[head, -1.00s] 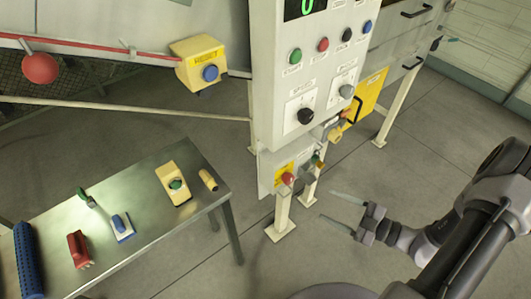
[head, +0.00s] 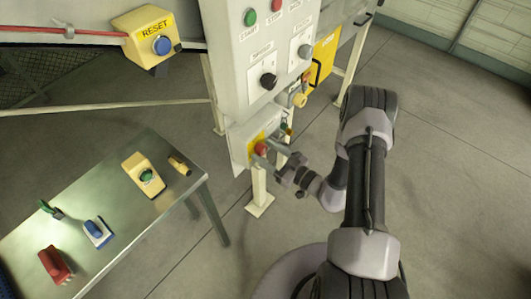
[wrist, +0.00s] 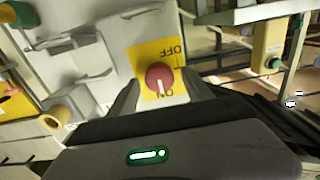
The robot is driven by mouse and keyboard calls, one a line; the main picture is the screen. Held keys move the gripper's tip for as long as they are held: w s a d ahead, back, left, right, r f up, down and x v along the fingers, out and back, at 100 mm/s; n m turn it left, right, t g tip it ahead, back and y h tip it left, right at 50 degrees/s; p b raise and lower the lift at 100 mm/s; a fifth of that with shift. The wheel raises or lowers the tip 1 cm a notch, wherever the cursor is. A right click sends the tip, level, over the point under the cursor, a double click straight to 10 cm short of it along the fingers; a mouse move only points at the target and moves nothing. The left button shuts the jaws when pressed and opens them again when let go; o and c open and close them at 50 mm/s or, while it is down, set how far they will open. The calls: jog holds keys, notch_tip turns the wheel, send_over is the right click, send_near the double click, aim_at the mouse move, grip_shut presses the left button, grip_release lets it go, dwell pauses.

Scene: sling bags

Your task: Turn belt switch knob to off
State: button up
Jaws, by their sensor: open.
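The belt switch is a red knob (head: 261,149) on a yellow plate, set on the small grey box low under the main panel. In the wrist view the red knob (wrist: 160,77) shows face on, against the yellow plate (wrist: 150,54) marked OFF and ON. The white pointer on the knob points towards ON. My gripper (head: 277,151) is at the knob in the head view. In the wrist view my gripper (wrist: 161,80) is open, one finger on each side of the knob. I cannot tell whether the fingers touch it.
A yellow RESET box (head: 146,38) hangs at the upper left. A metal table (head: 120,185) with several tools stands at lower left. Open floor lies to the right.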

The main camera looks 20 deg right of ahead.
jog(key=shift+w+a, duration=0.15)
jog(key=shift+w, duration=0.1)
jog(key=shift+c, duration=0.2)
grip_shut()
